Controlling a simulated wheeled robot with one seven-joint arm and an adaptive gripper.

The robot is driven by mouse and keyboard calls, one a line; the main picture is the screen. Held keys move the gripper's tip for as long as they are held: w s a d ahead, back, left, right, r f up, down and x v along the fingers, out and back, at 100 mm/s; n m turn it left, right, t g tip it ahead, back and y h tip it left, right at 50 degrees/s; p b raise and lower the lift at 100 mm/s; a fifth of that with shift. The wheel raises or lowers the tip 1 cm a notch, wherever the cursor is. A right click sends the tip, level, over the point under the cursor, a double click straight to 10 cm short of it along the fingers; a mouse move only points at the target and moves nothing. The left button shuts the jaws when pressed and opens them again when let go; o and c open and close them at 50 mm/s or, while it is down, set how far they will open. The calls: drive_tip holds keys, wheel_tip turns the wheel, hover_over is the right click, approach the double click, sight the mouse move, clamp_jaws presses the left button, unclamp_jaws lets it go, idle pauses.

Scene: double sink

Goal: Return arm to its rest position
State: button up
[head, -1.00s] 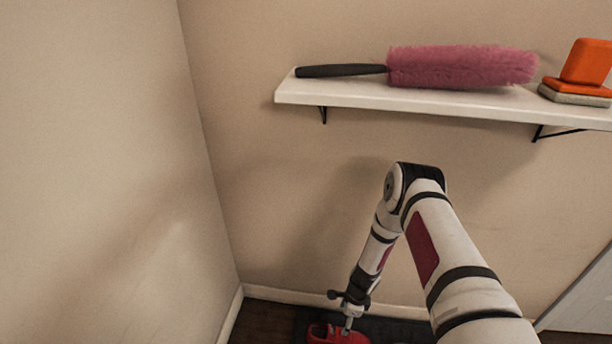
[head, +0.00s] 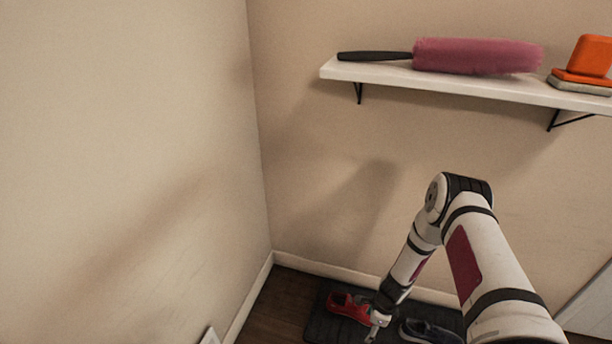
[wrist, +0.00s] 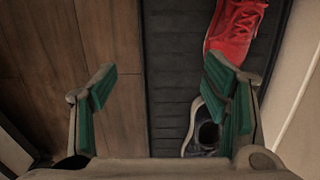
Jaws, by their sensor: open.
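My arm reaches down from the lower right in the head view, bent at the elbow. My gripper (head: 373,330) hangs low, in front of the dark mat in that view. In the wrist view my gripper (wrist: 160,95) is open, with its green-padded fingers wide apart and nothing between them. Below it lie the wooden floor and the mat's edge. The fingers look apart from the shoes.
A dark ribbed mat (wrist: 175,75) holds a red shoe (head: 348,306) and a dark shoe (head: 430,331). Above, a white shelf (head: 440,88) carries a pink duster (head: 475,56) and orange blocks (head: 590,56). A bare wall stands at left.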

drive_tip(key=w+a+r+n+y, duration=0.1)
drive_tip(key=w+r+n, duration=0.15)
drive_tip(key=r, duration=0.75)
drive_tip(key=w+a+r+n, duration=0.15)
drive_tip(key=w+r, duration=0.25)
drive_tip(key=r, duration=0.6)
drive_tip(key=s+a+r+n, duration=0.1)
drive_tip(key=s+r+n, duration=0.15)
drive_tip(key=r, duration=0.75)
drive_tip(key=s+a+r+n, duration=0.1)
drive_tip(key=r+n, duration=0.2)
drive_tip(key=r, duration=0.7)
drive_tip(key=s+a+r+n, duration=0.1)
drive_tip(key=s+r+n, duration=0.6)
drive_tip(key=s+r, duration=1)
drive_tip(key=s+d+r+n+h, duration=0.1)
drive_tip(key=s+d+r+n, duration=0.15)
drive_tip(key=s, duration=0.85)
drive_tip(key=s+d+r+n+h, duration=0.15)
drive_tip(key=s+r, duration=0.25)
drive_tip(key=s, duration=0.6)
wheel_tip(320, 180, up, 32)
drive_tip(key=n+t+p, duration=0.1)
drive_tip(key=t+p, duration=0.2)
drive_tip(key=p, duration=2.7)
drive_tip(key=shift+a+f+t, duration=0.15)
drive_tip(key=shift+a+t, duration=0.05)
drive_tip(key=shift+t, duration=0.1)
